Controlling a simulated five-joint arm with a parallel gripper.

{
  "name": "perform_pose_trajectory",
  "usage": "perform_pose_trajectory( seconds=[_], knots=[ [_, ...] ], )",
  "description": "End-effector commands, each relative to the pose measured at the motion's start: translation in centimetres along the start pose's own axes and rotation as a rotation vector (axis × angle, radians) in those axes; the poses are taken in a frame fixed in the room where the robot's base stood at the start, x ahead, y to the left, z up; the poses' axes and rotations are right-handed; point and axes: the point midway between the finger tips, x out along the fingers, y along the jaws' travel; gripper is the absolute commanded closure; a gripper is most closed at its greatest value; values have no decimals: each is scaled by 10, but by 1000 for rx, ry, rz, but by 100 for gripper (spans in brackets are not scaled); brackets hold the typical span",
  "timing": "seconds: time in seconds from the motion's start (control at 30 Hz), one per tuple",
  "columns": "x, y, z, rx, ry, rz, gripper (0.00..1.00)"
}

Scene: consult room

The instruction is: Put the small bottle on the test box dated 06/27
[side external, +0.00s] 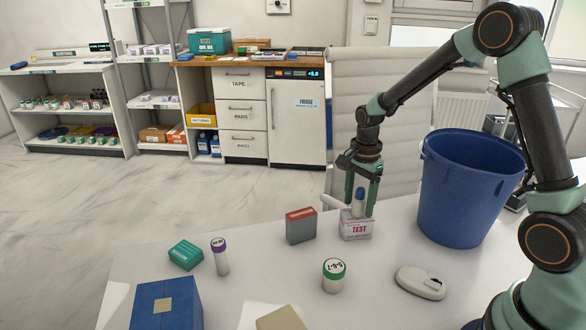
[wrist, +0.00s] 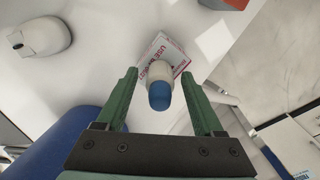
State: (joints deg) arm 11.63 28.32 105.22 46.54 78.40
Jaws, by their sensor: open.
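The small bottle (side external: 357,208), pale with a blue cap, stands upright on a white test box (side external: 356,231) marked TEST in red. In the wrist view the gripper (wrist: 159,75) shows clear gaps between both green fingers and the bottle.
A blue bin (side external: 465,195) stands right of the test box. A grey-and-red box (side external: 301,227) is close on its left. Nearer are a purple-capped tube (side external: 220,260), a green-capped jar (side external: 333,277), a teal box (side external: 185,255), a blue box (side external: 166,308) and a white device (side external: 420,283).

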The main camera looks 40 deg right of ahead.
Motion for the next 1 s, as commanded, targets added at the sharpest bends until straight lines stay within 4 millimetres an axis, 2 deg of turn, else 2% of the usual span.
perform_pose_trajectory(
  seconds=[0.17, 0.4, 0.6, 0.87, 1.0],
  knots=[
    [-21, -1, 0, 0, 1, -6, 31],
    [-71, -2, 0, 0, 2, -7, 31],
    [-104, -1, 0, 0, 1, -4, 31],
    [-125, 2, 3, -32, 3, -12, 31],
    [-143, 15, 15, -202, 19, -66, 31]
  ],
)
